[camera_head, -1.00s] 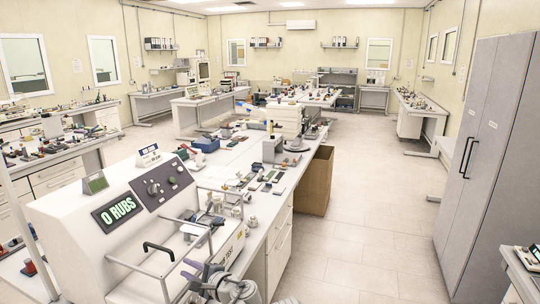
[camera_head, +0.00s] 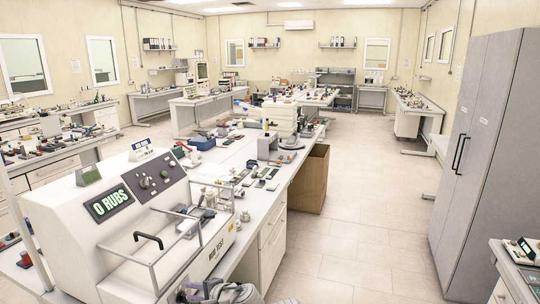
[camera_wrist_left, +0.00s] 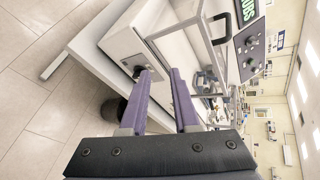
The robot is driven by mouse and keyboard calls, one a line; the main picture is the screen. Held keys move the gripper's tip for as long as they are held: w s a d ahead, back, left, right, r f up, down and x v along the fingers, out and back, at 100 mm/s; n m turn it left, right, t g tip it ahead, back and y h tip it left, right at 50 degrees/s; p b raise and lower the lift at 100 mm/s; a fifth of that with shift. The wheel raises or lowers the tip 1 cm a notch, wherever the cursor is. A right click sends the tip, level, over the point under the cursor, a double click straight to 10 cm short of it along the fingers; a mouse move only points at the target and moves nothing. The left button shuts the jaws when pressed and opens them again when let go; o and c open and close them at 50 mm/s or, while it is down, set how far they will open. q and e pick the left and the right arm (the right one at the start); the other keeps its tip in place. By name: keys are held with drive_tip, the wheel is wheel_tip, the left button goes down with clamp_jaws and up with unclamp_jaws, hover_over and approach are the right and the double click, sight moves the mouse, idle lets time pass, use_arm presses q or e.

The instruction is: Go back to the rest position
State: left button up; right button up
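The rub tester (camera_head: 90,245) is a white machine with a green "0 RUBS" display (camera_head: 110,204), a dark knob panel (camera_head: 153,181) and a black handle (camera_head: 148,237) at its front. It also shows at the top of the left wrist view (camera_wrist_left: 180,45). My left gripper (camera_head: 196,291) is at the bottom edge of the head view, in front of the machine and partly cut off. In the left wrist view its two purple fingers (camera_wrist_left: 162,75) stand apart with nothing between them. My right gripper is not in view.
A long white bench (camera_head: 240,220) with small parts and tools runs back from the machine. A brown box (camera_head: 310,180) stands beside it. A grey cabinet (camera_head: 484,150) stands at the right. The tiled floor (camera_head: 365,210) between them is clear.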

use_arm(q)
drive_tip(key=s+d+f+n+g+h+b, duration=0.3)
drive_tip(key=s+d+f+h, duration=0.1)
drive_tip(key=s+d+f, duration=0.3)
drive_tip(key=s+d+f+n+g+h+b, duration=0.3)
drive_tip(key=s+d+f, duration=0.5)
drive_tip(key=f, duration=0.4)
drive_tip(key=shift+n+g+h, duration=0.6)
drive_tip(key=shift+g+h, duration=0.1)
drive_tip(key=shift+h, duration=0.4)
